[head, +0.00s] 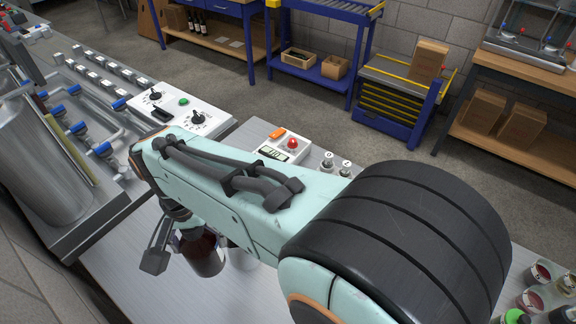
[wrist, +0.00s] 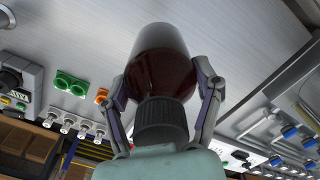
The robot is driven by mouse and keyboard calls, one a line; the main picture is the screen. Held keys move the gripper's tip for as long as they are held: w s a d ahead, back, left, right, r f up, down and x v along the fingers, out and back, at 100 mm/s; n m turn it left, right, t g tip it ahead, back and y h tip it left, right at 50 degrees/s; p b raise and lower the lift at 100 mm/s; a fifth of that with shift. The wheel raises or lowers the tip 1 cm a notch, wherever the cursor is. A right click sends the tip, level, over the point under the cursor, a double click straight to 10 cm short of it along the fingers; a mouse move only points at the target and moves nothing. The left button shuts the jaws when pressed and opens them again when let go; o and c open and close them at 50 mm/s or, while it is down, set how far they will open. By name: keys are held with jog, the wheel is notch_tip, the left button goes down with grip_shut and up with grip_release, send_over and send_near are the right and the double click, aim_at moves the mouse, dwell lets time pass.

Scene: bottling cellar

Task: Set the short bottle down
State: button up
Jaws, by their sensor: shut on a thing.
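The short bottle (head: 203,257) is dark red-brown and hangs below my arm in the head view, partly hidden by it. In the wrist view the bottle (wrist: 160,72) shows a dark red lower part and a paler grey part beyond. My gripper (wrist: 163,88) is shut on it, one finger on each side. In the head view my gripper (head: 178,245) is mostly hidden by the arm, with one finger showing left of the bottle. The bottle is over the grey bench top (head: 130,268). I cannot tell whether its base touches the bench.
A box with a red button (head: 291,145) and a white control panel (head: 180,112) lie behind. A steel tank (head: 40,165) stands left. Small jars (head: 541,273) are at right. Bare bench shows front left.

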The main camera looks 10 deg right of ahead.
jog(key=w+d+m, duration=0.2)
jog(key=d+m, duration=0.7)
jog(key=d, duration=1.5)
jog(key=f, duration=1.7)
jog(key=shift+s+a, duration=0.1)
jog(key=shift+s, duration=0.1)
jog(key=shift+f, duration=0.35)
jog(key=shift+f, duration=0.1)
jog(key=o, duration=1.2)
